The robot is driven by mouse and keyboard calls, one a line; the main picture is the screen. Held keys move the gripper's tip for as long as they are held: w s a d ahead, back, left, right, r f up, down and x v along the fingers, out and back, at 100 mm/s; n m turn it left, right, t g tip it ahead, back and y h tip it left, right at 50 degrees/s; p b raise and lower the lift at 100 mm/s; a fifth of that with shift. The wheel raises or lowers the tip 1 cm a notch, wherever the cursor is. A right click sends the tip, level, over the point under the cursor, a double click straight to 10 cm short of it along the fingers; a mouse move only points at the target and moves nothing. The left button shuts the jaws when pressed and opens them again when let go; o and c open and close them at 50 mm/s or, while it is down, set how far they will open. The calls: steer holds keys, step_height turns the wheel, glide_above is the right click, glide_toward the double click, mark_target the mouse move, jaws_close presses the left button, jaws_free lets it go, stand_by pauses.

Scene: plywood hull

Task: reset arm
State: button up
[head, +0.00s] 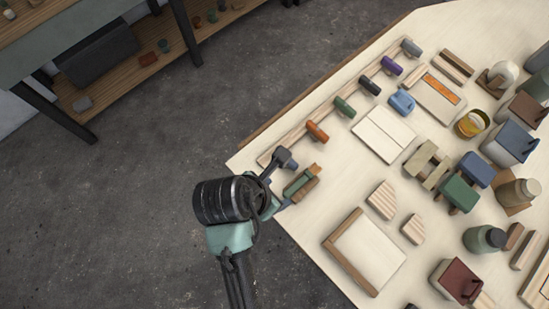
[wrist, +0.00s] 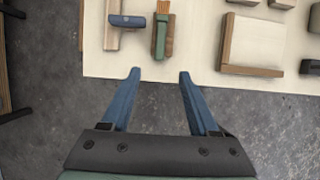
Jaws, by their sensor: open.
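My gripper (wrist: 159,74) is open and empty, its two blue fingers spread apart in the wrist view. It hangs over the grey floor, just off the near edge of the pale table (wrist: 200,72). A green-and-wood tool (wrist: 161,38) lies on the table ahead of the gap between the fingers, apart from them; it also shows in the head view (head: 301,184). A dark blue peg (wrist: 127,21) at the rail's end is ahead and to the left. In the head view my arm hides part of the table corner.
A wooden rail (head: 330,115) with several coloured pegs runs along the table's left edge. A wood-edged white board (head: 370,252), wooden blocks and containers crowd the table to the right. Grey floor (head: 130,210) is clear on the left; a shelf (head: 145,68) stands upper left.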

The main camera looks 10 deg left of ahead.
stand_by(0.5)
steer(key=w+a+r+m+t+y+b, duration=0.2)
steer(key=w+a+r+m+t, duration=0.15)
steer(key=w+r+m, duration=0.55)
steer(key=w+d+r+m+t+b, duration=0.1)
steer(key=w+r+m+t, duration=0.25)
steer(key=r, duration=0.35)
steer(key=w+r+m+t+y+b, duration=0.1)
steer(key=w+r+m+t, duration=0.2)
steer(key=r, duration=0.5)
steer(key=w+d+r+m+t+b, duration=0.1)
steer(key=w+r+t, duration=0.25)
steer(key=r, duration=0.35)
steer(key=s+d+r+m+t, duration=0.1)
steer(key=s+r+m+t, duration=0.2)
steer(key=r, duration=0.5)
steer(key=s+d+r+m+t+b, duration=0.1)
steer(key=s+d+r+m+t, duration=0.1)
steer(key=r+m, duration=0.3)
steer(key=s+d+r+m+t+b, duration=0.1)
steer(key=s+r+m+t, duration=0.3)
steer(key=r, duration=0.8)
steer(key=shift+s+d+r+t, duration=0.35)
steer(key=shift+s+d+t, duration=0.2)
steer(key=shift+d, duration=0.05)
